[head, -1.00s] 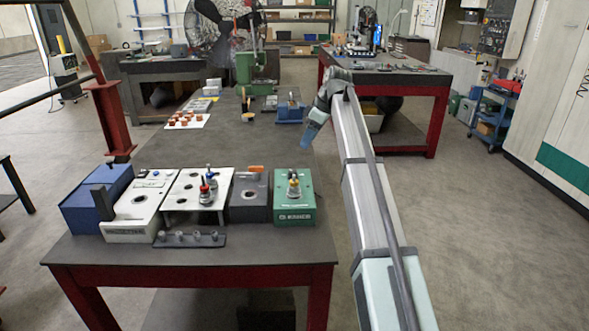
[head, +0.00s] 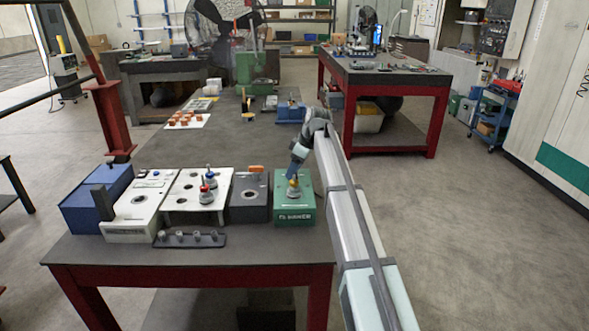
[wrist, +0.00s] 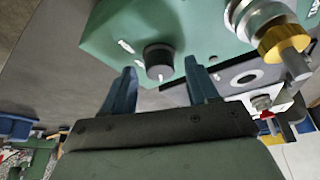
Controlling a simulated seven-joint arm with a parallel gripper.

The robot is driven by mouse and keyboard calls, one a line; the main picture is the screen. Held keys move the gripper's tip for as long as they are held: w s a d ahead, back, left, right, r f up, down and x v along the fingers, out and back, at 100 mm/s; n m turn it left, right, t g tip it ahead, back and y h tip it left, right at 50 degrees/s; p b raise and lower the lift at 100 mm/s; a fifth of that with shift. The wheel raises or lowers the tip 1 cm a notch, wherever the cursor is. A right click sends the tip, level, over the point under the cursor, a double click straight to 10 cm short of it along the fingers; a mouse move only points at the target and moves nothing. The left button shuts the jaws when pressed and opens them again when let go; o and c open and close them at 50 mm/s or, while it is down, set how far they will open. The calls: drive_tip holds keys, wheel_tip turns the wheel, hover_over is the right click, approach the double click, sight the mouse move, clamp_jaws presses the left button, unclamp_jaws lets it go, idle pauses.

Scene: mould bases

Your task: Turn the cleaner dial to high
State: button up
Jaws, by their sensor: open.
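The green cleaner box (head: 295,212) stands at the right end of the row on the near workbench. In the wrist view its green face (wrist: 200,35) fills the upper part. A round black dial (wrist: 158,56) with a white pointer mark sits on that face, with small white marks to either side. My gripper (wrist: 161,66) is open, its two blue fingers pointing at the face on either side of the dial. I cannot tell if they touch it. In the head view my gripper (head: 293,172) is at the far side of the box, and the dial is hidden.
A metal fitting with a yellow collar (wrist: 285,40) stands on the box to the right of the fingers. A dark grey block (head: 248,205) and a white plate with red and blue-topped fittings (head: 196,197) stand to the left.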

drive_tip(key=shift+f, duration=0.15)
drive_tip(key=c, duration=1)
